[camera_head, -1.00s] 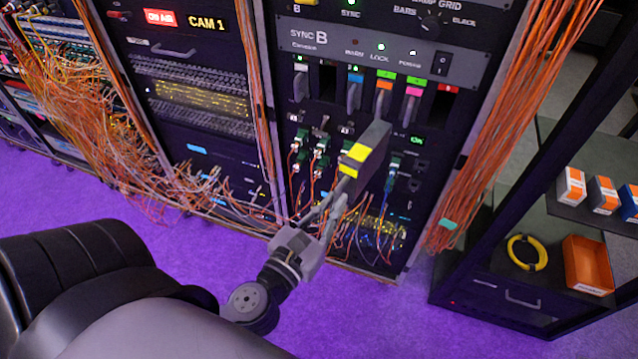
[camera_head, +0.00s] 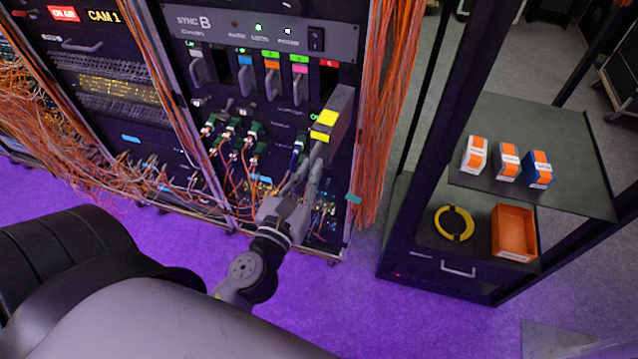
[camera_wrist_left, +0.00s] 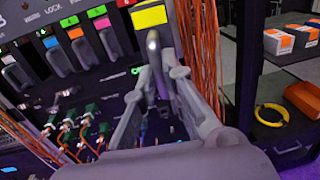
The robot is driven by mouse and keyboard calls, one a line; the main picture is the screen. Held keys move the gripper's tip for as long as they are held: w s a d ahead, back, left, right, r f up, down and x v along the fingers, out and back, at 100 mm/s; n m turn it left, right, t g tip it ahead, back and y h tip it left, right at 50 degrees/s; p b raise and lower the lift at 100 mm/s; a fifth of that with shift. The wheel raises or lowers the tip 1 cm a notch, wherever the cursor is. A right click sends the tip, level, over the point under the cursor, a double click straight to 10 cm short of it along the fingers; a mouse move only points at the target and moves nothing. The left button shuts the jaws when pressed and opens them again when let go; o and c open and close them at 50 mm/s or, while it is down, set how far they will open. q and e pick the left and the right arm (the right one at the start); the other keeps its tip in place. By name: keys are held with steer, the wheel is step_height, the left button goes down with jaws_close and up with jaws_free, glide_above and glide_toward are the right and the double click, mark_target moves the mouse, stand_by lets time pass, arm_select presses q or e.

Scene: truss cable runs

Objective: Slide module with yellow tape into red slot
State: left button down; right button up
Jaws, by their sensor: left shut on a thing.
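The module with yellow tape (camera_head: 341,104) is a dark grey block with yellow tape at its near end. My left gripper (camera_head: 314,164) is shut on it and holds it tilted in front of the rack, its far end just below and right of the red slot's label (camera_head: 327,63). The module looks apart from the slot. In the left wrist view the yellow tape (camera_wrist_left: 150,15) shows above my fingers (camera_wrist_left: 155,75), close beside the red label (camera_wrist_left: 124,2); the module's far part is out of frame. My right gripper is not in view.
Seated modules with blue, orange and pink labels (camera_head: 298,80) stand left of the red slot. Green-plugged cables (camera_head: 228,130) hang below. An orange cable bundle (camera_head: 378,120) runs down just right of the module. A shelf (camera_head: 480,185) holds small boxes, farther right.

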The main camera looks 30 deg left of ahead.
arm_select(q)
steer(key=shift+n+y, duration=0.7)
steer(key=shift+y, duration=0.2)
steer(key=w+a, duration=0.1)
steer(key=a, duration=0.1)
steer(key=w+a+p, duration=0.1)
steer(key=w+a, duration=0.1)
steer(key=shift+w+a+f+p, duration=0.15)
steer(key=shift+w+a+p, duration=0.1)
steer(key=shift+p, duration=0.05)
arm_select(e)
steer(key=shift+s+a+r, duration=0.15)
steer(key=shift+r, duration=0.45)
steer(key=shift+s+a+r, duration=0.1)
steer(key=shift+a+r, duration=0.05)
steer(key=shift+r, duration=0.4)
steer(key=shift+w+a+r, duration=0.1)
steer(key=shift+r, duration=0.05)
arm_select(q)
steer(key=shift+w, duration=0.1)
